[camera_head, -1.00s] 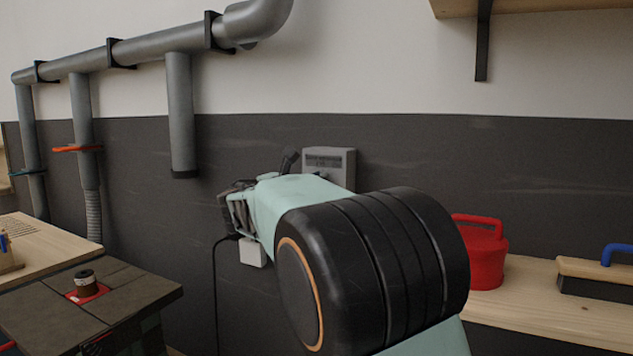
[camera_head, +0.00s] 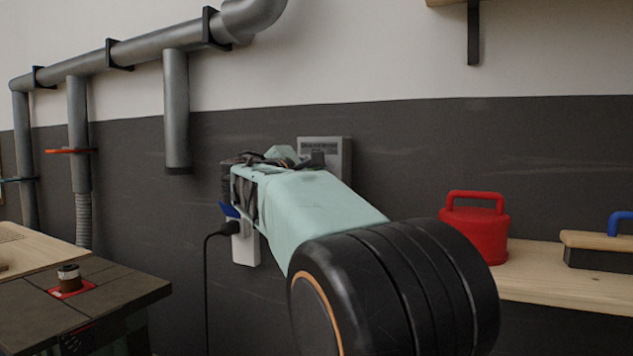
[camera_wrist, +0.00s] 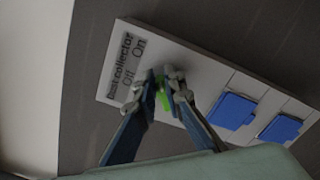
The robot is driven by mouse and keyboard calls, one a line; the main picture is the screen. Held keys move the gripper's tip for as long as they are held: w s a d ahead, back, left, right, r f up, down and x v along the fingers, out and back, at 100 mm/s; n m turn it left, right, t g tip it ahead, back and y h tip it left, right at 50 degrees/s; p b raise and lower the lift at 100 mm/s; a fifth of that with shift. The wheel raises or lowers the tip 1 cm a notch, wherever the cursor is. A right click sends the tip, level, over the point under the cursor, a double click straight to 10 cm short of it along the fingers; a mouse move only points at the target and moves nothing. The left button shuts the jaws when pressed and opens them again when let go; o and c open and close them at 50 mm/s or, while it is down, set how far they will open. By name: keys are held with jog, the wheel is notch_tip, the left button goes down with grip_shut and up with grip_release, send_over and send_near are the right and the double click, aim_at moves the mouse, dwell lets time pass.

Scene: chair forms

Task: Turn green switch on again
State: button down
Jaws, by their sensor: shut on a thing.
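The green switch (camera_wrist: 162,98) shows in the wrist view on a pale wall panel (camera_wrist: 190,66). The panel is labelled "Dust collector" with the words "Off" and "On". My gripper (camera_wrist: 163,84) has its two fingertips at the green switch, one on each side, and is shut on it. The fingertips partly cover the switch, so its exact position is hard to tell. In the head view my arm hides the switch; the lower end of a white socket panel (camera_head: 246,250) shows below my gripper.
Two blue socket covers (camera_wrist: 231,111) sit on the panel beside the switch. A black plug (camera_head: 230,228) with a hanging cable is below my gripper. A grey box (camera_head: 341,152) is on the wall behind my arm. A red container (camera_head: 474,232) stands on the wooden shelf (camera_head: 545,287) at right.

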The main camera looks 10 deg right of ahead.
jog(key=shift+s+d+f+m+b, duration=0.1)
jog(key=shift+f+m+b, duration=0.1)
jog(key=shift+m+b, duration=0.95)
jog(key=shift+f+m+b, duration=0.25)
jog(key=shift+m+b, duration=0.7)
jog(key=shift+m, duration=0.35)
jog(key=shift+s+d+f+m+b, duration=0.1)
jog(key=shift+f+m+b, duration=0.1)
jog(key=shift+m+b, duration=0.95)
jog(key=shift+r+m, duration=0.1)
jog(key=shift+m, duration=0.2)
jog(key=c, duration=2)
grip_release()
jog(key=shift+w, duration=0.1)
jog(key=v, duration=1.2)
